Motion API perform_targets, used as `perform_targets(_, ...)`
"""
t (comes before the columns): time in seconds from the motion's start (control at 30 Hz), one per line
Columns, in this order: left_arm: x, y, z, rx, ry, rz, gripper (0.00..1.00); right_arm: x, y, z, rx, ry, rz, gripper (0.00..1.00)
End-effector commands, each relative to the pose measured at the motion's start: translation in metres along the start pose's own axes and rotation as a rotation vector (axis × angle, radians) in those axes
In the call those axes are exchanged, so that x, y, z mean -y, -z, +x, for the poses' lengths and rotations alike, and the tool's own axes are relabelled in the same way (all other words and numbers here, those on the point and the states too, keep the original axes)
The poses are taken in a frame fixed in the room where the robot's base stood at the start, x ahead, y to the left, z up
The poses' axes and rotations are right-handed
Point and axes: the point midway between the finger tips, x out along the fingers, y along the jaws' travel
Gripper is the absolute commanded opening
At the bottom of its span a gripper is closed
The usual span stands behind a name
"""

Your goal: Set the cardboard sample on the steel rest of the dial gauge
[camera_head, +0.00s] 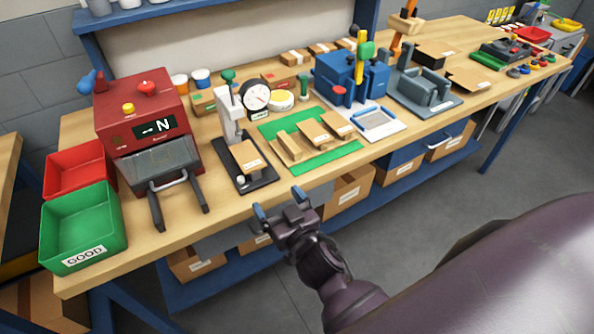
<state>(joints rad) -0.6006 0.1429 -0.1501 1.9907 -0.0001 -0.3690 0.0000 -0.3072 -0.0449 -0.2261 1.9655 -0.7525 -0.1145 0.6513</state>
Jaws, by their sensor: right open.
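The dial gauge (257,95) has a round white face on a white stand (232,118) with a black base (259,183). A brown cardboard piece (246,157) with a small label lies over the base, below the dial; the steel rest is not clearly visible there. Several more cardboard pieces, such as the middle one (317,135), lie on the green mat (318,162) to the right. My right gripper (278,203) is open and empty, in front of the table edge, near the gauge base and the mat. My left gripper is not in view.
A red machine (143,110) marked N stands left of the gauge. A red bin (78,169) and a green bin (84,228) labelled GOOD are at the left end. Blue (350,78) and grey (424,90) devices stand to the right. Boxes fill the shelf below.

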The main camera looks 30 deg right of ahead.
Motion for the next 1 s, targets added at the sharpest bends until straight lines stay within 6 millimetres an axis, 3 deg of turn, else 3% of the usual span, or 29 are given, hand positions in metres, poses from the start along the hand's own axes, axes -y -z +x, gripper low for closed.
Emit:
perform_targets(0.13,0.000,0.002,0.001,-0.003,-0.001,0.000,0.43,-0.003,-0.004,-0.003,0.012,-0.004,-0.001,0.88)
perform_targets(0.27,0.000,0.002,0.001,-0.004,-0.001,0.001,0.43,-0.021,-0.028,-0.021,0.092,-0.027,-0.016,0.88)
perform_targets(0.5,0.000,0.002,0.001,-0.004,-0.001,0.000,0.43,-0.071,-0.100,-0.093,0.370,-0.055,-0.060,0.88)
perform_targets(0.6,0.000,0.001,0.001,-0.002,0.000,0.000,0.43,-0.085,-0.121,-0.121,0.466,-0.045,-0.074,0.88)
perform_targets(0.8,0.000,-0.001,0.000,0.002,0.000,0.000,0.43,-0.097,-0.139,-0.150,0.562,-0.022,-0.082,0.88)
perform_targets(1.0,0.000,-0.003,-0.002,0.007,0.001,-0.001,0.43,-0.097,-0.141,-0.153,0.570,-0.019,-0.084,0.88)
